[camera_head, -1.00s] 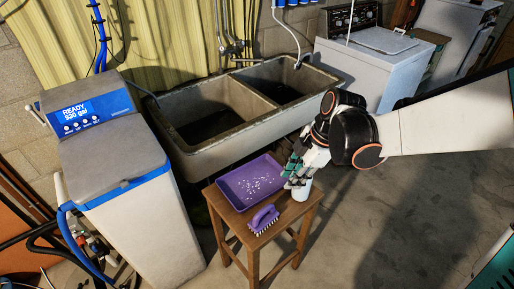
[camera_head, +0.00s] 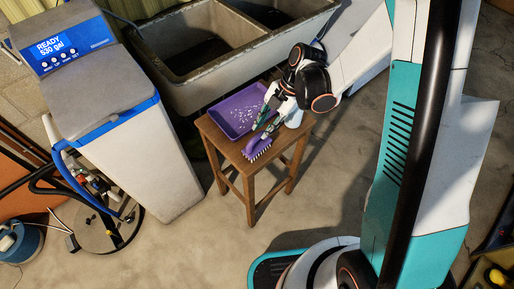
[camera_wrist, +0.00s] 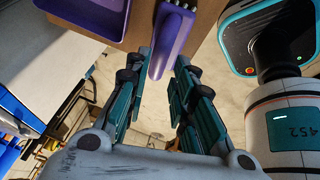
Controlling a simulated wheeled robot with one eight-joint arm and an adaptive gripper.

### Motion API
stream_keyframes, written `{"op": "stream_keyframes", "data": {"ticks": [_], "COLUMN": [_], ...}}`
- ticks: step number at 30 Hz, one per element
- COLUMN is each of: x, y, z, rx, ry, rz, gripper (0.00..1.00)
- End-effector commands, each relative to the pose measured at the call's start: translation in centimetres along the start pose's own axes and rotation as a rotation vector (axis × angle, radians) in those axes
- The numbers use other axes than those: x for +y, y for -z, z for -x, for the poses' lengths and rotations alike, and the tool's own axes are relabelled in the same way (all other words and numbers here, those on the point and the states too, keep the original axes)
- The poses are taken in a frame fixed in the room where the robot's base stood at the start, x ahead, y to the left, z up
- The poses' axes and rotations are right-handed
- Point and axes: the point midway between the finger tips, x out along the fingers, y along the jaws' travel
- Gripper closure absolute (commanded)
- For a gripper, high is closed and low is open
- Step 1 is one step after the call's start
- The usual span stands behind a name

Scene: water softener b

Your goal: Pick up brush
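The purple brush (camera_head: 258,151) with pale bristles lies near the front edge of a small wooden stool. In the wrist view its purple handle (camera_wrist: 172,42) reaches down between my fingertips. My gripper (camera_head: 262,122) is over the stool, just above the brush. In the wrist view my gripper (camera_wrist: 164,62) has its two fingers apart, one on each side of the handle. Part of the brush is hidden by my fingers in the head view.
A purple tray (camera_head: 233,121) with white bits lies on the wooden stool (camera_head: 228,148), left of my gripper. A white cup (camera_head: 295,120) stands close by on the right. A water softener (camera_head: 130,130) stands left, and a double sink (camera_head: 200,72) behind.

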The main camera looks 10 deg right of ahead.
Motion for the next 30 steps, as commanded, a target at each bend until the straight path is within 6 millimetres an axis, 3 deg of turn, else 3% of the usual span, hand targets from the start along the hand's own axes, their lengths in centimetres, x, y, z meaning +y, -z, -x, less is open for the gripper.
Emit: {"op": "stream_keyframes", "data": {"ticks": [8, 17, 25, 28, 30], "x": [0.0, 0.1, 0.1, 0.1, 0.1], "y": [0.1, 0.2, 0.3, 0.3, 0.3], "z": [-1.7, -5.8, -6.0, -6.0, -6.0], "rx": [0.0, 0.0, 0.0, 0.0, 0.0], "ry": [0.001, 0.001, 0.0, 0.0, 0.0], "rz": [0.0, -0.001, -0.002, -0.001, -0.001], "gripper": [0.77, 0.77, 0.77, 1.0, 1.0]}}
